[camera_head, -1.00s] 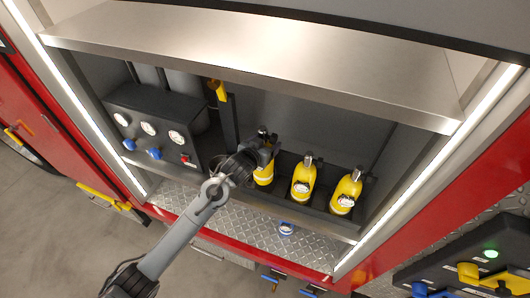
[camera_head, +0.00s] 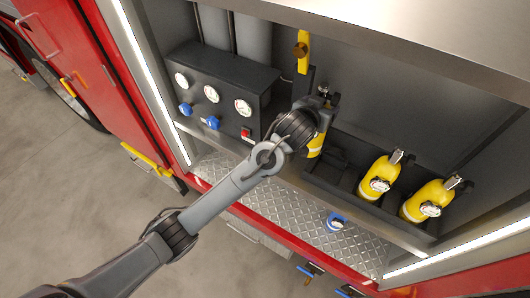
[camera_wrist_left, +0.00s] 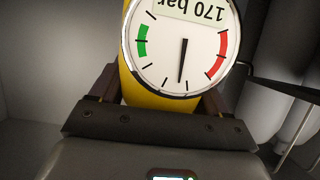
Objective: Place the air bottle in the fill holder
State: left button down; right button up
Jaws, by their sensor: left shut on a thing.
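My left gripper (camera_head: 318,120) is shut on a yellow air bottle (camera_head: 316,146), just left of the black rack (camera_head: 322,184). The arm hides much of the bottle. In the left wrist view the bottle (camera_wrist_left: 146,92) sits between the jaws (camera_wrist_left: 160,98), its round gauge (camera_wrist_left: 181,45) marked 170 bar facing the camera. A black upright with a yellow handle (camera_head: 303,52) stands behind and above the gripper. I cannot tell for sure whether it is the fill holder. My right gripper is not in view.
Two more yellow bottles, one (camera_head: 380,177) and another (camera_head: 428,202), stand in the rack, with an empty slot to their left. A gauge panel (camera_head: 215,95) with blue knobs and a red switch is at left. The diamond-plate ledge (camera_head: 265,205) has a blue-rimmed round item (camera_head: 337,222).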

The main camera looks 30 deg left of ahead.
pick_arm(q)
jog(key=shift+w+d+r, duration=0.1)
jog(key=shift+d+r, duration=0.35)
jog(key=shift+d+r+b, duration=0.1)
jog(key=shift+r+b, duration=0.05)
jog(key=shift+b, duration=0.15)
jog(key=shift+w+a, duration=0.15)
jog(key=shift+a, duration=0.05)
jog(key=w+a+f+p, duration=0.1)
jog(key=a+f+p, duration=0.1)
jog(key=a+f, duration=0.8)
jog(key=shift+w+a+f, duration=0.15)
jog(key=shift+w+a, duration=0.1)
jog(key=shift+a, duration=0.05)
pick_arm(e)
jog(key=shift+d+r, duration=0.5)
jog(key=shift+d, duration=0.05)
pick_arm(q)
jog(key=shift+f, duration=0.15)
grip_release()
jog(key=shift+f, duration=0.2)
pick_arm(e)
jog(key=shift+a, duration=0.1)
